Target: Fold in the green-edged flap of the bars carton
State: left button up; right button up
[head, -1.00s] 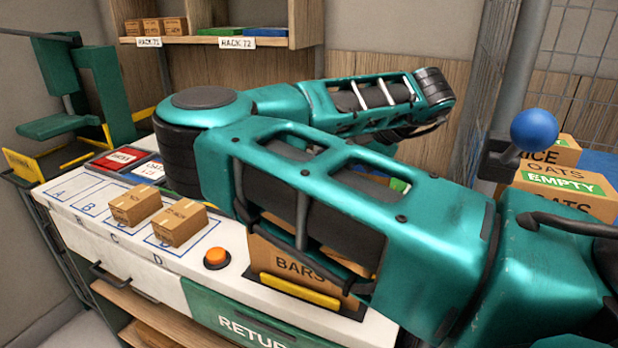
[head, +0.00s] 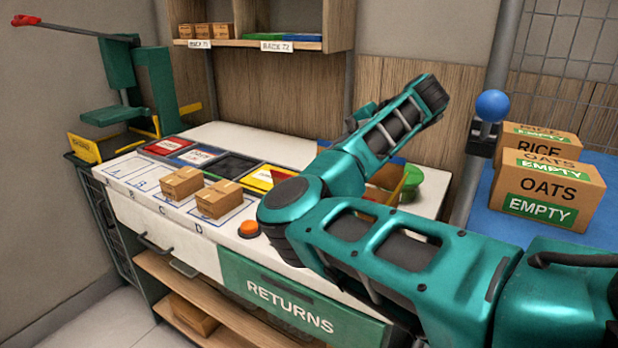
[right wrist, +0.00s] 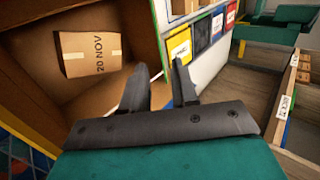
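The bars carton (right wrist: 30,95) stands open in the right wrist view, seen from above. A small brown box marked 20 NOV (right wrist: 90,52) lies inside it. My left gripper is not in view.
Two small boxes (head: 181,184) (head: 219,199) sit on lettered spaces, near an orange button (head: 249,229). Coloured bins (head: 232,165) line the counter behind them. Empty OATS (head: 551,188) and RICE cartons stand at the right by a blue-ball lever (head: 493,105).

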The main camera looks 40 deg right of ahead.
jog(key=x, duration=1.1)
jog(key=shift+s+a+f, duration=0.1)
grip_shut()
